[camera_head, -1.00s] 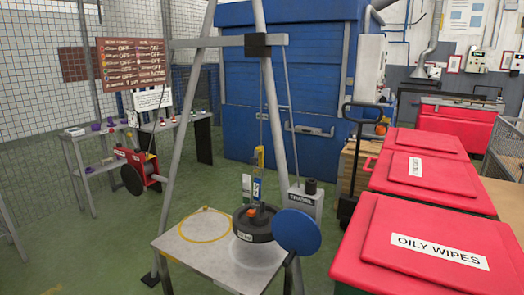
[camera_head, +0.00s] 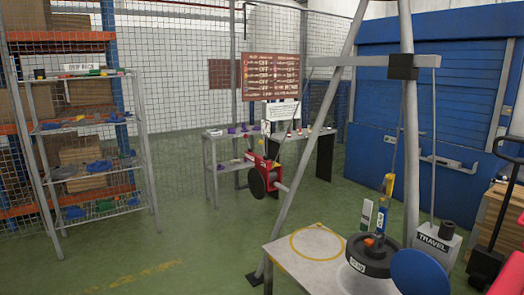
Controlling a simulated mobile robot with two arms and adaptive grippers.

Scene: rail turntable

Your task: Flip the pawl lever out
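A red winch (camera_head: 268,176) with a dark round wheel (camera_head: 257,183) on its near side is fixed low on the left leg of the grey frame (camera_head: 332,119). A thin handle sticks out to its right. I cannot make out a separate pawl lever on it at this size, nor how one is set. Neither of my grippers is in view.
A table (camera_head: 288,262) with a yellow ring carries a black round weight (camera_head: 370,256). A blue disc (camera_head: 418,272) stands at its right. A wire shelf (camera_head: 98,180) stands left, a grey bench (camera_head: 212,165) behind the winch. The green floor (camera_head: 165,240) left of the winch is clear.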

